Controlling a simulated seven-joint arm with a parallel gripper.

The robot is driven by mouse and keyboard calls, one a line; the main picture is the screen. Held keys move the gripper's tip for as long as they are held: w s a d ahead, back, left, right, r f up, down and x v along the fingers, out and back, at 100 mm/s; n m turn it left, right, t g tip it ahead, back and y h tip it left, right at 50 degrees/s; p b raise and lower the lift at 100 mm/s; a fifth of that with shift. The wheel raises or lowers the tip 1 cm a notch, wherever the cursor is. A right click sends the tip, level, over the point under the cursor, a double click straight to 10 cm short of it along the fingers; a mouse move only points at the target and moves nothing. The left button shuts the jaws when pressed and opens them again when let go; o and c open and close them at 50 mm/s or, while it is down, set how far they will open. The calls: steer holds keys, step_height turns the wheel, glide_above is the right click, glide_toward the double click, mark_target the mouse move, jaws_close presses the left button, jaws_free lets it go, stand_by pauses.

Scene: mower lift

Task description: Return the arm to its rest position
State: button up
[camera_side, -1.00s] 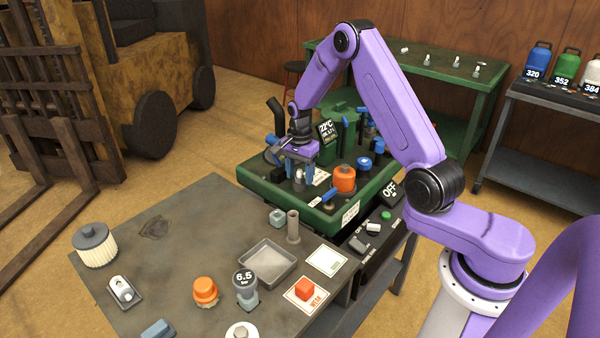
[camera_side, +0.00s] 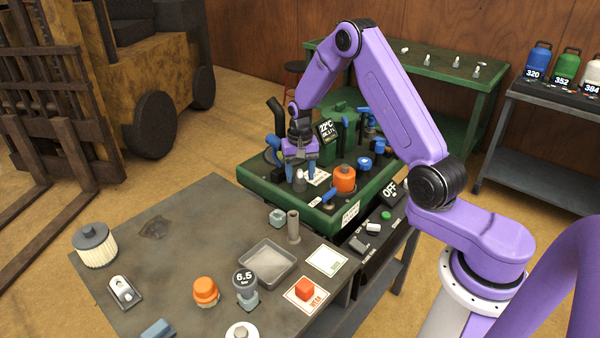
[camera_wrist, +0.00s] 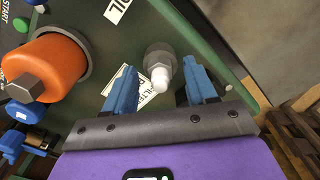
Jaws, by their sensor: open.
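My gripper (camera_side: 300,172) is over the left part of the green machine (camera_side: 262,189), pointing down, with its blue fingers apart. In the wrist view its two blue fingers (camera_wrist: 162,90) stand open on either side of a grey fitting with a white rounded tip (camera_wrist: 160,75). That fitting also shows between the fingers in the side view (camera_side: 299,183). I cannot tell whether a finger touches it. An orange cap with a grey hex top (camera_wrist: 48,68) is beside the fingers in the wrist view; it also shows in the side view (camera_side: 343,179).
Blue handles and a display reading 22°C (camera_side: 327,131) stand close around my gripper. An OFF panel (camera_side: 389,188) is at the machine's right. Space above the bench is clear.

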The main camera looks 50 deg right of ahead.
steer(key=n, duration=0.5)
jaws_close()
steer(key=c, duration=0.7)
jaws_free()
steer(key=shift+c, duration=0.2)
jaws_close()
steer(key=m, duration=0.3)
steer(key=shift+m, duration=1.5)
